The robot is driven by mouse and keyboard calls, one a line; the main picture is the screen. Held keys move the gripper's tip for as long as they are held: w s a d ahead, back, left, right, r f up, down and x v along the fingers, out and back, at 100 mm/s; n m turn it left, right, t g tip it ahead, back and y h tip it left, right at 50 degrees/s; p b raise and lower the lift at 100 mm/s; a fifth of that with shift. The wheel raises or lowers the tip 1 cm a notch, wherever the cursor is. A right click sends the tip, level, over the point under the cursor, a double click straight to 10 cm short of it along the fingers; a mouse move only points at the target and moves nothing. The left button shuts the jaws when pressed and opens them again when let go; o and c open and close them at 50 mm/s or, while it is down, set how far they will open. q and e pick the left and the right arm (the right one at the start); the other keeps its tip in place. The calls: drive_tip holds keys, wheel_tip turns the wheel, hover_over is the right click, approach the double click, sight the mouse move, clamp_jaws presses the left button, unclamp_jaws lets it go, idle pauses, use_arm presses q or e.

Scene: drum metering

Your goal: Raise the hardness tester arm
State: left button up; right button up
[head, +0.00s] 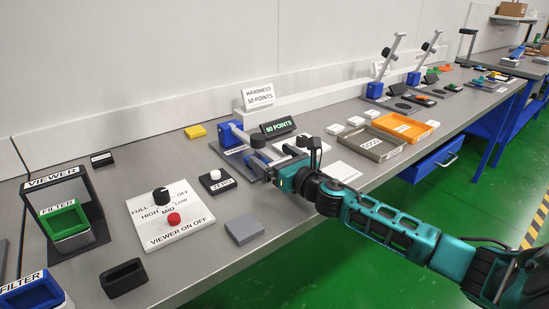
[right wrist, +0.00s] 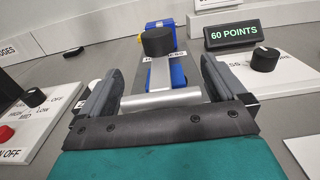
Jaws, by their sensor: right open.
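The hardness tester (head: 233,134) has a blue block at its back, also in the right wrist view (right wrist: 180,35). Its grey arm (right wrist: 161,75) lies low, running forward from the block under a black round weight (right wrist: 158,42). A silver crossbar (right wrist: 160,100) is at the arm's near end. My right gripper (head: 259,168) is at the arm's front end. In the right wrist view its fingers (right wrist: 150,88) are open, one on each side of the arm and crossbar. Whether they touch the bar I cannot tell. My left gripper is not in view.
A 60 POINTS display (head: 278,127) stands behind. A white zero button (head: 217,181), a grey block (head: 244,229) and the viewer panel (head: 170,214) are left of the gripper. Grey (head: 367,143) and orange (head: 403,127) trays are to the right. Two similar testers farther back have raised arms.

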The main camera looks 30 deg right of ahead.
drive_tip(key=c, duration=1.4)
drive_tip(key=shift+r, duration=0.1)
